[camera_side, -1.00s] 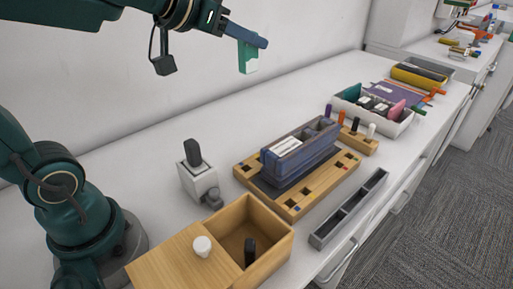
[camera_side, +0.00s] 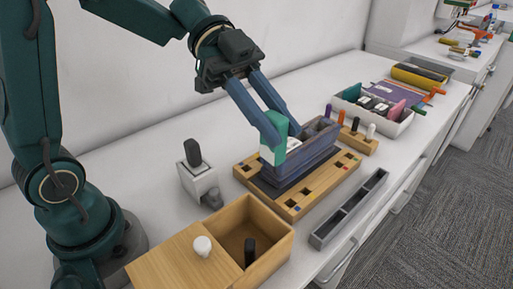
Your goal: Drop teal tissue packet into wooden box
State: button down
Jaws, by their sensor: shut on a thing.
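The teal tissue packet (camera_side: 273,153) is held between the fingertips of my gripper (camera_side: 279,132), upright. In the picture it overlaps the left end of the dark blue divided holder; I cannot tell how high above it the packet is. The wooden box (camera_side: 276,244) stands at the front, below and left of the gripper. Its right part is open, with a small black upright object (camera_side: 250,251) inside. Its left part is covered by a wooden lid (camera_side: 172,262) with a white knob (camera_side: 202,246).
The blue holder (camera_side: 315,152) stands on a wooden block with slots (camera_side: 291,207), behind the box. A white stand with a dark object (camera_side: 199,180) is to the left, a grey narrow tray (camera_side: 350,208) to the right. A filled white bin (camera_side: 398,130) stands further back.

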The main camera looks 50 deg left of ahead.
jog(key=s+d+m+g+y, duration=0.2)
jog(key=s+m+g, duration=0.3)
jog(key=m+g, duration=0.2)
jog(key=shift+m+g+y, duration=0.6)
jog(key=shift+m+y, duration=0.2)
jog(key=shift+s+d+f, duration=0.1)
jog(key=shift+s+f, duration=0.1)
jog(key=shift+f, duration=1.15)
jog(key=shift+s+a+f, duration=0.1)
jog(key=shift+s+f, duration=0.05)
jog(key=shift+f, duration=1.2)
jog(key=shift+s+d+f, duration=0.1)
jog(key=shift+s+f, duration=0.1)
jog(key=shift+f, duration=1.15)
jog(key=c, duration=0.6)
grip_release()
jog(key=v, duration=0.5)
